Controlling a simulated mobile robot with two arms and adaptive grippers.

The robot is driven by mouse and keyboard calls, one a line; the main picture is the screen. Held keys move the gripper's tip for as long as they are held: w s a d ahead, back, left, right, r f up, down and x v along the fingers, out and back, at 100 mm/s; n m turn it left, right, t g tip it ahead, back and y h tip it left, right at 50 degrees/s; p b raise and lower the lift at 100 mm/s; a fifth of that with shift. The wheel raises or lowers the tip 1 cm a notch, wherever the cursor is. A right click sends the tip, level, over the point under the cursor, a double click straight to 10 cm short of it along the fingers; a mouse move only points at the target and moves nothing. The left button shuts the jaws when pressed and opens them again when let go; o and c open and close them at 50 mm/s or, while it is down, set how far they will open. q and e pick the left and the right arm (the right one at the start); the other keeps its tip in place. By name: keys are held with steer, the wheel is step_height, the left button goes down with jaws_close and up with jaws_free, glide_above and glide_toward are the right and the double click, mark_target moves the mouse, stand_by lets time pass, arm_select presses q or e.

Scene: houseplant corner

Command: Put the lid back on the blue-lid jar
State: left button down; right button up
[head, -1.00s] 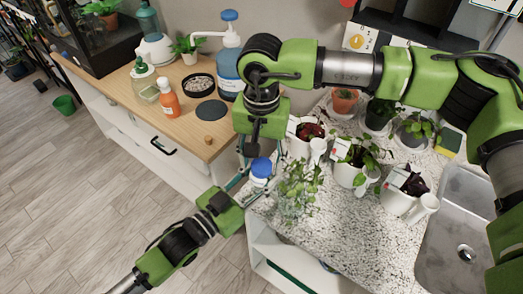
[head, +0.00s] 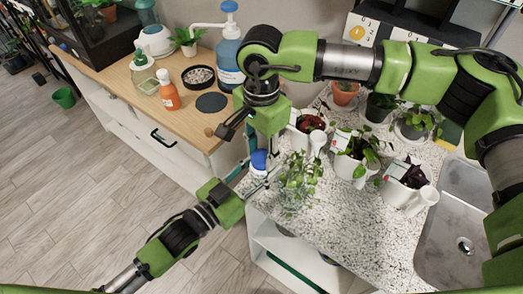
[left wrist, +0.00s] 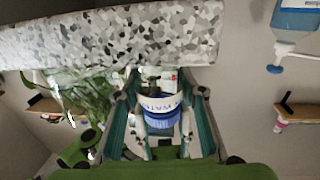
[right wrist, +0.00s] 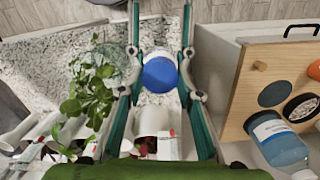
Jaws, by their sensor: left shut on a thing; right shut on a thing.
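The white jar (head: 258,173) is held upright just off the left edge of the speckled counter. My left gripper (left wrist: 160,98) reaches in from the lower left and is shut on the jar's body. The blue lid (head: 259,158) is right over the jar's mouth and in line with it; it also shows in the left wrist view (left wrist: 163,119). I cannot tell whether it is fully seated. My right gripper (right wrist: 160,65) comes from above and is shut around the lid (right wrist: 160,75). Its fingers partly hide the lid in the head view.
A leafy plant in a glass (head: 297,185) stands close right of the jar. Several potted plants, including one in a white pot (head: 349,168), and a sink (head: 450,210) are further right. A wooden counter (head: 150,82) with bottles and a dark disc (head: 212,103) is left.

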steer(key=m, duration=1.2)
steer(key=shift+m, duration=0.3)
steer(key=m, duration=1.2)
steer(key=o, duration=1.3)
steer(key=shift+f, duration=0.1)
step_height(320, 180, up, 12)
